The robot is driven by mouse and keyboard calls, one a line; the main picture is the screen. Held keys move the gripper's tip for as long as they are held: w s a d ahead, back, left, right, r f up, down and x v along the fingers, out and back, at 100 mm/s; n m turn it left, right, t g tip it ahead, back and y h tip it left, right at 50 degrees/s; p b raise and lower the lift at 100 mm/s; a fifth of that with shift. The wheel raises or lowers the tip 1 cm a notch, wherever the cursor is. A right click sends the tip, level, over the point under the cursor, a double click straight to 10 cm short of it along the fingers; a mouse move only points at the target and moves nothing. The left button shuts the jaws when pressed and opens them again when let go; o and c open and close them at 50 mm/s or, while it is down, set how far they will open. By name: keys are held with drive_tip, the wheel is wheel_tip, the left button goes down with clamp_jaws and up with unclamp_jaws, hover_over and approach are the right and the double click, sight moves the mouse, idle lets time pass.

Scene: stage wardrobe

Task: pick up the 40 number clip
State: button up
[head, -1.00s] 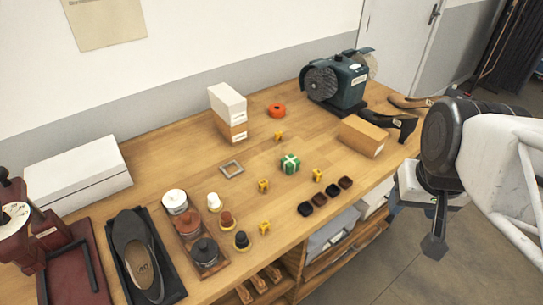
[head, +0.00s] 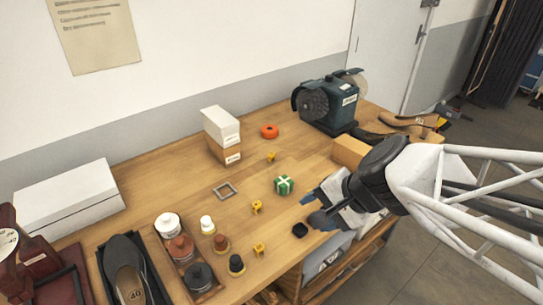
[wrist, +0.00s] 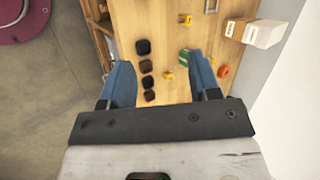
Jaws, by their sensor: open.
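Several small yellow clips lie on the wooden bench; their numbers are too small to read, so I cannot tell which is the 40. In the head view one is near the front (head: 259,250), one in the middle (head: 257,207) and one farther back (head: 271,157). In the wrist view one yellow clip (wrist: 168,76) shows between my fingers, beside the row of dark squares; my arm hides it in the head view. Another clip (wrist: 187,19) shows at the top. My gripper (head: 312,210) is open and empty above the bench's right front, with blue fingers (wrist: 160,80).
Dark square pieces (wrist: 145,65) lie in a row near the bench edge. A grey frame (head: 225,191), orange tape (head: 269,131), stacked boxes (head: 221,128) and a grinder (head: 330,104) stand behind. Jars (head: 181,248) stand left.

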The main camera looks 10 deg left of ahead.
drive_tip(key=w+a+f+m+t+y, duration=0.35)
drive_tip(key=w+a+f+m, duration=0.3)
drive_tip(key=a+m, duration=0.3)
drive_tip(key=m+t, duration=0.3)
drive_tip(key=m, duration=0.7)
approach(257, 204)
drive_tip(key=shift+w+a+r+h, duration=0.15)
drive_tip(key=shift+w+a, duration=0.1)
drive_tip(key=shift+a, duration=0.3)
drive_tip(key=shift+w+a+r+h, duration=0.15)
drive_tip(key=shift+w+a, duration=0.15)
drive_tip(key=shift+a, duration=0.3)
drive_tip(key=shift+w+f+m+t+h, duration=0.25)
drive_tip(key=shift+f+m, duration=0.2)
drive_tip(key=shift+f, duration=0.2)
drive_tip(key=shift+x, duration=1.2)
drive_tip(key=shift+a, duration=0.1)
drive_tip(key=shift+x, duration=2.55)
drive_tip(key=shift+a, duration=0.1)
